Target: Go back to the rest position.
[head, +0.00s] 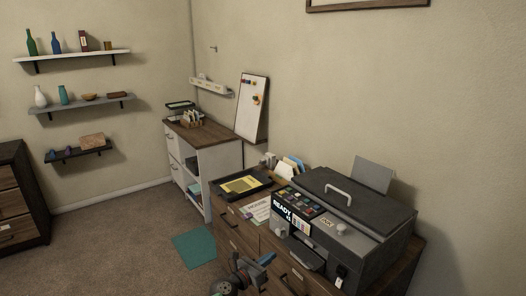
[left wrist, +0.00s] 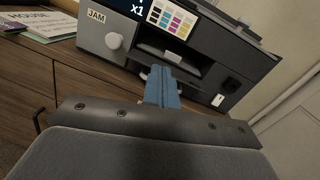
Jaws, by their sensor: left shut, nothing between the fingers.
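My left gripper (head: 266,259) shows at the bottom of the head view, in front of the wooden drawer cabinet and below the printer's front. Its blue fingers are shut and empty. In the left wrist view the shut fingers (left wrist: 162,88) point toward the front of the dark printer (left wrist: 115,45), near its slot. I cannot tell whether they touch it. My right gripper is in neither view.
The printer (head: 350,232) stands on the wooden drawer cabinet (head: 232,230), with a paper tray (head: 226,193) and a booklet (head: 256,209) beside it. A white cabinet (head: 221,164) stands behind. A teal mat (head: 195,247) lies on the carpet. Open floor lies to the left.

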